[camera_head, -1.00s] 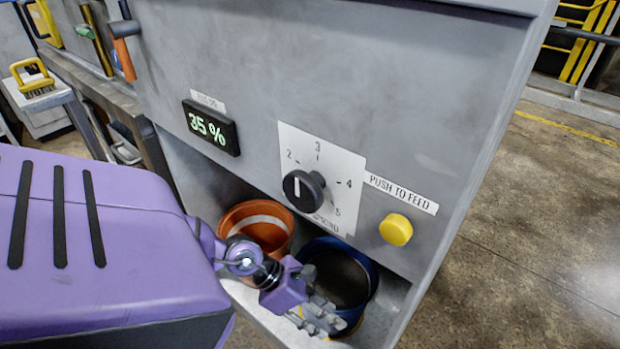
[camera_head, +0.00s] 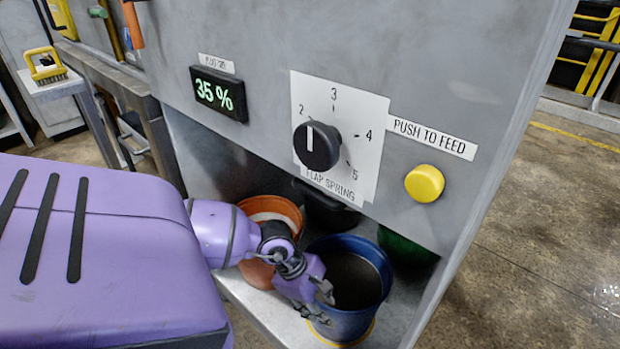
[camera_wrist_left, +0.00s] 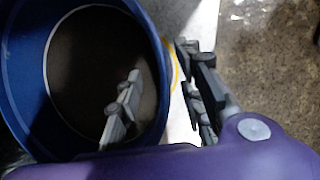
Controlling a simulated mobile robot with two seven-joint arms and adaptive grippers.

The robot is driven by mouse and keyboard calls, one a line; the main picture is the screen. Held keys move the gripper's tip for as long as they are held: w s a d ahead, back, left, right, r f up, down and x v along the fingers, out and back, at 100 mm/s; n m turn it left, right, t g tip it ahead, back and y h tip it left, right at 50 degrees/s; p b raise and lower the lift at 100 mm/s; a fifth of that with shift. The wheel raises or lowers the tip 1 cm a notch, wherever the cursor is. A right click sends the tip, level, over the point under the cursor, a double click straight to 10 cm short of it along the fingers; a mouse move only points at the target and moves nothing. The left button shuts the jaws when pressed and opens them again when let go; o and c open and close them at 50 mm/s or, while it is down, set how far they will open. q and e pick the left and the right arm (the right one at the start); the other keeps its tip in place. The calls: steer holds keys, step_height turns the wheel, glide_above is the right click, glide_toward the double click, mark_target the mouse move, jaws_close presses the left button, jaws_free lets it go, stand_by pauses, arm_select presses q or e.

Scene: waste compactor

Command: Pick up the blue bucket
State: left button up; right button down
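The blue bucket (camera_head: 352,323) stands upright on the compactor's low shelf, with dark contents inside. My left gripper (camera_head: 321,301) is at its near left rim. In the left wrist view the bucket (camera_wrist_left: 22,85) fills the left side. There the left gripper (camera_wrist_left: 158,98) is open, one finger over the bucket's inside and the other outside, with the rim between them. Gaps show between the fingers and the wall; whether either finger touches it I cannot tell. My right gripper is not in view.
An orange bucket (camera_head: 262,272) stands left of the blue one, partly behind my left arm. A dark container (camera_head: 328,212) is behind, and a green one (camera_head: 408,248) at the right. The compactor's panel (camera_head: 260,135) overhangs the shelf. Open floor (camera_head: 530,250) lies to the right.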

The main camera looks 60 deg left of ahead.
mark_target(330, 315)
arm_select(q)
steer(key=b+x, duration=0.2)
steer(key=x, duration=0.2)
steer(key=shift+d+r, duration=0.1)
steer(key=shift+d, duration=0.1)
steer(key=shift+r, duration=0.1)
jaws_close()
